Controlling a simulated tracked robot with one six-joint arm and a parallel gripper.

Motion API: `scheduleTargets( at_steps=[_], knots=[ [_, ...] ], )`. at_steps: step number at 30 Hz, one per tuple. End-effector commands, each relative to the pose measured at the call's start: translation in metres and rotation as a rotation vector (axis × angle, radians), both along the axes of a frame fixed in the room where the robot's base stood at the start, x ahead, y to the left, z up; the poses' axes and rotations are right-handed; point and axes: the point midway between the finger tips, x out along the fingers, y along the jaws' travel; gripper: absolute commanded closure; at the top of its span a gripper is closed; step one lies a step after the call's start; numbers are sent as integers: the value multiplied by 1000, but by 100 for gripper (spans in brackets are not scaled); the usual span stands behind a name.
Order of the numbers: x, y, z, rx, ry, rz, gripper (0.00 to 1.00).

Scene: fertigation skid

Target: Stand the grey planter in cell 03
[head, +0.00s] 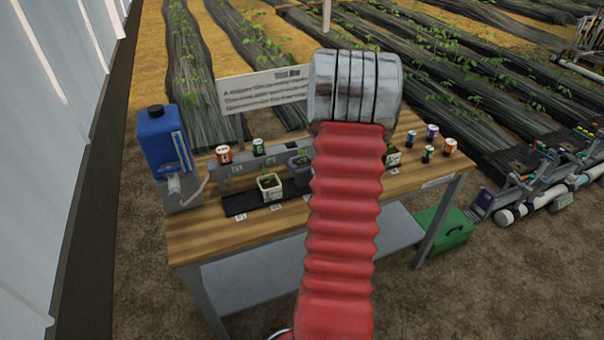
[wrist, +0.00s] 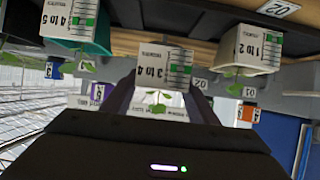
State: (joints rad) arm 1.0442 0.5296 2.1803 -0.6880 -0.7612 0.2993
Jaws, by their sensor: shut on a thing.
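In the wrist view, which looks upside down, my gripper (wrist: 160,98) is shut on the grey planter, with a seedling in it. The planter's white label (wrist: 153,70) reads "3 to 4" and has a green scale. Wrist-view number cards include "02" (wrist: 200,83). I cannot make out which cell is 03, nor whether the planter touches the bench.
A teal planter (wrist: 90,40) and the white planter (wrist: 245,50) flank the held one in the wrist view. On the bench (head: 195,237) are a dark strip (head: 235,204), a blue canister (head: 160,140) and several small cans. A signboard (head: 262,90) stands behind.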

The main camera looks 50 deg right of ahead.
Motion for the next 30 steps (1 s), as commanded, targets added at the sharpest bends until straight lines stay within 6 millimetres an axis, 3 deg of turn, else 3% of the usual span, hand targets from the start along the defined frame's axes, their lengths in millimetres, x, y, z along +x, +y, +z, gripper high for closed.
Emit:
scheduleTargets(
  at_steps=[15, 27, 28, 30],
  knots=[
    [0, 0, -41, 1, 0, 0, 70],
    [-1, -1, -44, 0, 0, -1, 70],
    [-1, -1, -43, 0, 0, -1, 44],
    [-1, -1, -43, 0, 0, -1, 39]
  ],
)
